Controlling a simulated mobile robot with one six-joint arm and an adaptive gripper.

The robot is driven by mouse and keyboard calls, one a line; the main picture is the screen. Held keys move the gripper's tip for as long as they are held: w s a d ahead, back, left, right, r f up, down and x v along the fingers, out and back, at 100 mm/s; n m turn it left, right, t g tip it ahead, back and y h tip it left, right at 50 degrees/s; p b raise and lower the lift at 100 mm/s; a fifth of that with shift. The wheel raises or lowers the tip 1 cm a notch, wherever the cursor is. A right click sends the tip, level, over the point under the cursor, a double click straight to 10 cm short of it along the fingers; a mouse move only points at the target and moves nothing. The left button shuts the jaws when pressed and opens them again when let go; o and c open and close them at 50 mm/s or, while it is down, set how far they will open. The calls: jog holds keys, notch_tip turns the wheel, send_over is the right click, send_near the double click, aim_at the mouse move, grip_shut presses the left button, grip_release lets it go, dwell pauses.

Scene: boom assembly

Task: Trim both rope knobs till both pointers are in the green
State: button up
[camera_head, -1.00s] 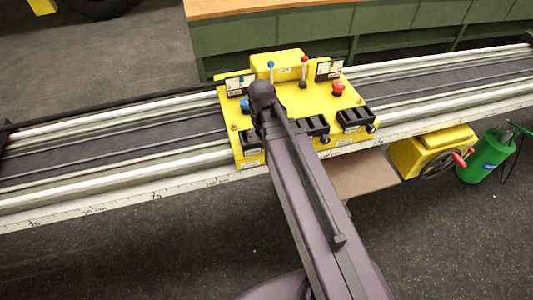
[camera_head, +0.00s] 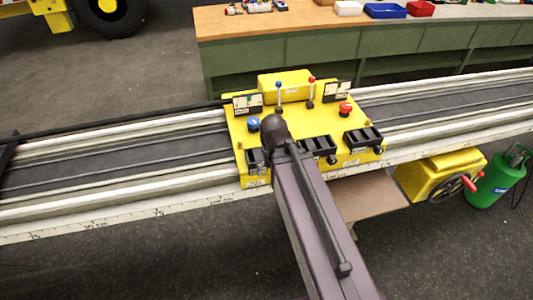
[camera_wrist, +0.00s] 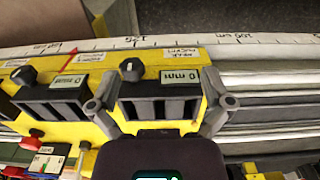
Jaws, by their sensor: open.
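In the head view a yellow carriage (camera_head: 300,113) sits across the rail. It bears a blue mushroom knob (camera_head: 253,123), a red mushroom knob (camera_head: 346,109) and two small gauge panels, left (camera_head: 248,103) and right (camera_head: 337,91). Their pointers are too small to read. In the wrist view my gripper (camera_wrist: 160,76) is open, its fingers spread either side of a black slotted box (camera_wrist: 158,108) labelled "0 mm". A black pointed knob (camera_wrist: 131,69) sits by that box. A second black knob (camera_wrist: 23,75) is further left. My arm hides the gripper in the head view.
Blue-topped (camera_head: 278,97) and red-topped (camera_head: 311,93) levers stand upright on the carriage. A yellow box with a handwheel (camera_head: 450,188) and a green cylinder (camera_head: 495,180) are at the right. A green bench (camera_head: 330,45) is behind. The dark floor at lower left is clear.

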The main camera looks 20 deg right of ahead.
dwell(0.4)
notch_tip(320, 180, up, 10)
jog(key=n+p, duration=1)
jog(key=n, duration=0.3)
send_over(253, 120)
jog(key=shift+f, duration=0.1)
jog(key=shift+f, duration=0.1)
notch_tip(253, 120, down, 14)
jog(key=b, duration=1.4)
jog(key=shift+r, duration=0.25)
jog(key=c, duration=0.9)
